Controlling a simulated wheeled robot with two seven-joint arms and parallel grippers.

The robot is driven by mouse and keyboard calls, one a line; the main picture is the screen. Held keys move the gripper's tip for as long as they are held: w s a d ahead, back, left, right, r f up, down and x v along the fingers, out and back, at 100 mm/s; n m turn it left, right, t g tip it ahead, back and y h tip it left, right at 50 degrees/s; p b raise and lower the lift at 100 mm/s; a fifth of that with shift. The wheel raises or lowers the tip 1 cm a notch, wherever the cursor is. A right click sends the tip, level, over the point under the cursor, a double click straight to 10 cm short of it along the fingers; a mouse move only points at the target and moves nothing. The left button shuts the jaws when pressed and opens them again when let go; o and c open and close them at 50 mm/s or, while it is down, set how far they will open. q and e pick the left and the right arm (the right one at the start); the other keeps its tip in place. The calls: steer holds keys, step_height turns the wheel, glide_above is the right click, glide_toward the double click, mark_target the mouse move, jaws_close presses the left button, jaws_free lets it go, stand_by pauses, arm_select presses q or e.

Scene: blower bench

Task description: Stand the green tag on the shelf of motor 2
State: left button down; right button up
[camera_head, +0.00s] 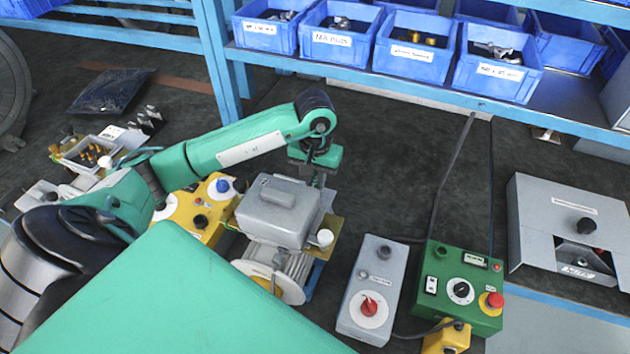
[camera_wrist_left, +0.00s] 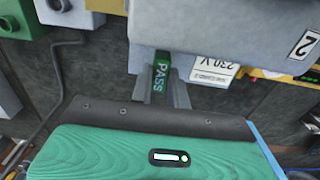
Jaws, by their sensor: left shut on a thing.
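The green tag (camera_wrist_left: 161,74), lettered PASS, is upright between the fingers of my left gripper (camera_wrist_left: 160,90) in the wrist view. In the head view that gripper (camera_head: 319,180) is at the far right side of the grey motor (camera_head: 278,212); the tag is not clear there. In the wrist view a grey housing with a "2" label (camera_wrist_left: 304,44) stands right in front of the fingers and covers the tag's top. A white 230 V plate (camera_wrist_left: 215,70) is just right of the tag. I cannot make out the shelf or whether the tag touches it. My right gripper is not in view.
A yellow control box (camera_head: 205,212) is left of the motor. A grey box with a red knob (camera_head: 368,300) and a green control box (camera_head: 461,285) with a cable stand right. Blue bins (camera_head: 340,38) line the rack behind. The dark bench behind the motor is clear.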

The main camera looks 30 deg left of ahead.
arm_select(q)
steer(key=shift+f, duration=0.95)
steer(key=shift+f, duration=0.1)
steer(key=shift+f, duration=0.15)
steer(key=c, duration=1.3)
jaws_free()
steer(key=shift+c, duration=0.2)
